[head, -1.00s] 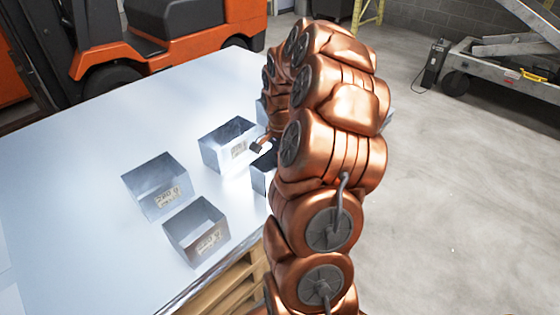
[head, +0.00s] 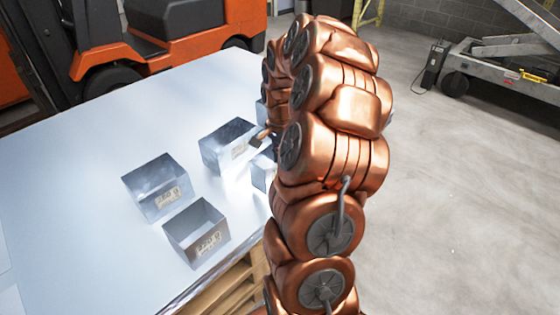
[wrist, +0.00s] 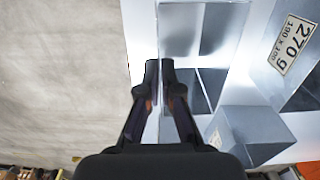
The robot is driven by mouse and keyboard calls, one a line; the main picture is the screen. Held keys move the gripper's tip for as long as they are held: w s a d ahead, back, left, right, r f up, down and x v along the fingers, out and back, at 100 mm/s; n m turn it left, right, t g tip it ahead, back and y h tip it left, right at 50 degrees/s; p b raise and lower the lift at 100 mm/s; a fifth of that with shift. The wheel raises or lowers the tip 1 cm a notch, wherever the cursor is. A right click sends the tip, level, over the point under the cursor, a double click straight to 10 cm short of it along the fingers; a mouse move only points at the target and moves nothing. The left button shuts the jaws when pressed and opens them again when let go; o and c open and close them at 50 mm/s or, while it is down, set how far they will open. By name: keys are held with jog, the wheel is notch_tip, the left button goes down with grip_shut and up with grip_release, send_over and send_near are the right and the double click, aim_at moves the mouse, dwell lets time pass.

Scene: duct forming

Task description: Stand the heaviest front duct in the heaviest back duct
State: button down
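Several open grey sheet-metal ducts stand on the table. A front duct (head: 197,233) and a back duct (head: 157,188) stand on the left; their labels are too small to read. Another back duct (head: 228,145) is beside my gripper. In the wrist view a back duct (wrist: 306,92) carries a label reading 270 g, 190 x 100. My gripper (wrist: 161,75) has its fingers close together, apparently on the thin wall of a front duct (wrist: 205,25). That duct shows partly beside my arm in the head view (head: 262,172); its label is hidden.
The pale table (head: 80,150) is clear at the left and back. Another duct (wrist: 250,130) stands at lower right in the wrist view. Bare floor (wrist: 65,80) lies beyond the table edge. An orange forklift (head: 170,50) stands behind the table.

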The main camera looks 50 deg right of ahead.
jog(key=shift+r+p, duration=0.3)
jog(key=shift+r, duration=3.25)
jog(key=shift+a, duration=0.1)
